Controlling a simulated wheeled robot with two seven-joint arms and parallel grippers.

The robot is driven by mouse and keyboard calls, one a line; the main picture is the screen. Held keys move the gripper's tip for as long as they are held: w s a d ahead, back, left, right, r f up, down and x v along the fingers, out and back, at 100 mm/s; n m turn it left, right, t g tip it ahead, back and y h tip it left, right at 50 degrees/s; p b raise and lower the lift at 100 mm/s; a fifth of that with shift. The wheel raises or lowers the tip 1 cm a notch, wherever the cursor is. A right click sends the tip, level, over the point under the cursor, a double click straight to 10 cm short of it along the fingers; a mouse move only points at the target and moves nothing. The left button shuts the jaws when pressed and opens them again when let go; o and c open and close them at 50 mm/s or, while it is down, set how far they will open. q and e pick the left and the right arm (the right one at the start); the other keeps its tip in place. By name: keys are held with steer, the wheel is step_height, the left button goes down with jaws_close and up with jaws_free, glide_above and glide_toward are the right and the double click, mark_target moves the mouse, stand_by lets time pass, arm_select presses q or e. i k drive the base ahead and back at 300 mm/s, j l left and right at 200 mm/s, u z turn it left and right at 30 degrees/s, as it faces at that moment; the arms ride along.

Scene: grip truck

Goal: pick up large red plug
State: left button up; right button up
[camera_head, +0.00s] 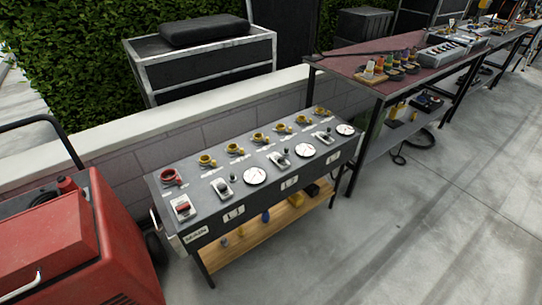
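A red round plug-like piece (171,177) sits at the left end of the back row on the dark top of a distribution table (205,178). It is larger than the yellow pieces (207,160) in the same row. From this distance I cannot tell whether it is a plug or a socket. A smaller red part (183,206) sits on a light plate near the front left corner. Neither of my grippers shows in this view.
A red wheeled machine (60,245) with a dark handle stands at the left. A low wall (110,160) runs behind the table. A longer workbench (345,65) with gear extends to the upper right. The concrete floor (400,230) at the front right is clear.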

mark_target(65, 185)
steer(key=u, duration=1.75)
